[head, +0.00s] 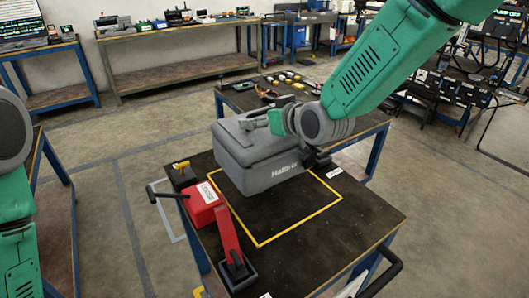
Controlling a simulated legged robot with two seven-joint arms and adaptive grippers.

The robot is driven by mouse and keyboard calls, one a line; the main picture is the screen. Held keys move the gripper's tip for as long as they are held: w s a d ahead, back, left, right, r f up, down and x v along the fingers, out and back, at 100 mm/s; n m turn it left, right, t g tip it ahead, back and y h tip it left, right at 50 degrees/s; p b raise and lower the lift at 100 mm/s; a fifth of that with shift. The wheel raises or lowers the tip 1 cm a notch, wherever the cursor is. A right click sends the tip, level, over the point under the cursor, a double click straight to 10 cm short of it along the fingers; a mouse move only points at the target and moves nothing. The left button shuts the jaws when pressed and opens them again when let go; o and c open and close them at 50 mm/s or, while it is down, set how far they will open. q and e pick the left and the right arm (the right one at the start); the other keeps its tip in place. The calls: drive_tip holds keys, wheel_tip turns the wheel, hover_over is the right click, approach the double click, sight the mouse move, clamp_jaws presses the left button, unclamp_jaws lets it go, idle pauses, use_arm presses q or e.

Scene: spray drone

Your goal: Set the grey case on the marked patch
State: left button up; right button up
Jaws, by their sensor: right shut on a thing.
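The grey case (258,170) is in the middle of the head view, over the back left part of the marked patch. The patch is a yellow outline (300,224) on the dark table top. The case looks tilted and raised above the table; its underside hides part of the outline. My right gripper (314,158) is shut on the case at its right side, partly hidden by my wrist and the case. My left arm shows at the left edge, but its gripper is out of view.
A red box (201,204) with a white label and a red lever (229,242) on a black base stand along the table's left side. A small black block (182,177) is at the back left corner. The table's front right is clear. Another table (228,98) stands behind.

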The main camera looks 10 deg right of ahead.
sight(287, 143)
drive_tip(key=f, duration=0.3)
drive_tip(key=shift+w+d+f, duration=0.1)
drive_tip(key=shift+d, duration=0.2)
wheel_tip(287, 143, down, 2)
drive_tip(key=shift+a+f, duration=0.1)
drive_tip(key=shift+f, duration=0.05)
drive_tip(key=shift+a+f, duration=0.15)
drive_tip(key=shift+f, duration=0.05)
drive_tip(key=o, duration=1.5)
drive_tip(key=shift+f, duration=0.1)
drive_tip(key=shift+s+d, duration=0.25)
drive_tip(key=v, duration=1.1)
drive_tip(key=shift+s+d+b, duration=0.1)
drive_tip(key=shift+s+b, duration=0.15)
drive_tip(key=shift+b, duration=0.05)
